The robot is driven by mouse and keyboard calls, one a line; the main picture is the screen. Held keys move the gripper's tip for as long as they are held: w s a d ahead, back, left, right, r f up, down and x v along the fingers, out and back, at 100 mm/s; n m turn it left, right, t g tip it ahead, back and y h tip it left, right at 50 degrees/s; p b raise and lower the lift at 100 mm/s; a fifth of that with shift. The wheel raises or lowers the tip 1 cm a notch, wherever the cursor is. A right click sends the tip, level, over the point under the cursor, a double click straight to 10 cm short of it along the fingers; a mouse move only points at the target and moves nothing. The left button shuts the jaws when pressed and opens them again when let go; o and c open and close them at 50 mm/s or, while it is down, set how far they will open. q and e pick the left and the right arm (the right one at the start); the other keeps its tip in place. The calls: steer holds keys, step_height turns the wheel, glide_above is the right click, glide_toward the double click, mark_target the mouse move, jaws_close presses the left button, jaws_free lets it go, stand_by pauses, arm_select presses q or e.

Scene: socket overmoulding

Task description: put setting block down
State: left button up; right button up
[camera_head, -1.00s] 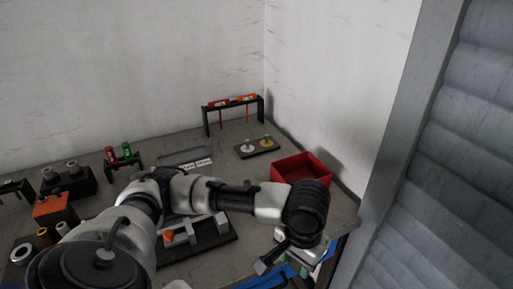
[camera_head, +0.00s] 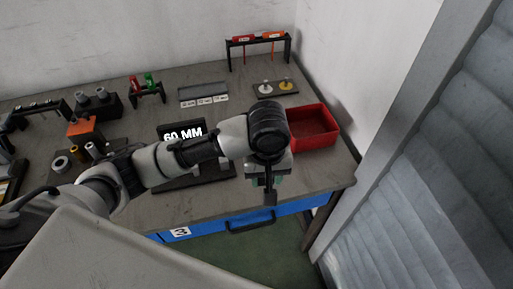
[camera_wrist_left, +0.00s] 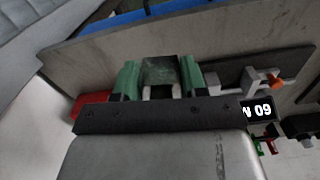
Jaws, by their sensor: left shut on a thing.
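My left gripper (camera_head: 268,184) hangs near the table's front edge, in front of and left of the red bin. In the left wrist view its green fingers (camera_wrist_left: 160,80) are shut on a dark block, which I take to be the setting block (camera_wrist_left: 160,69). In the head view the block (camera_head: 269,197) shows only as a small dark piece below the wrist. Its underside is hidden, and I cannot tell whether it touches the table. My right gripper is in neither view.
A red bin (camera_head: 313,126) stands at the table's right end. A black "60 MM" sign (camera_head: 183,133) stands behind my left forearm. A clamp fixture with an orange tip (camera_wrist_left: 274,80) lies beside the gripper in the wrist view. A small black rack (camera_head: 258,44) stands at the back.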

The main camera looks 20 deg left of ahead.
arm_select(q)
steer(key=shift+n, duration=0.7)
steer(key=w+a+f, duration=0.1)
steer(key=w, duration=0.2)
steer(key=w+a+f, duration=0.1)
steer(key=w+f, duration=0.1)
steer(key=w, duration=0.1)
steer(key=w+a+f+p, duration=0.1)
steer(key=w+f, duration=0.1)
steer(key=w, duration=0.2)
steer(key=shift+w+a+f, duration=0.1)
steer(key=shift+a+f, duration=0.1)
steer(key=shift+a, duration=0.15)
steer(key=shift+f, duration=2.1)
steer(key=shift+f, duration=0.1)
steer(key=o, duration=1.2)
step_height(320, 180, up, 12)
steer(key=shift+r, duration=0.15)
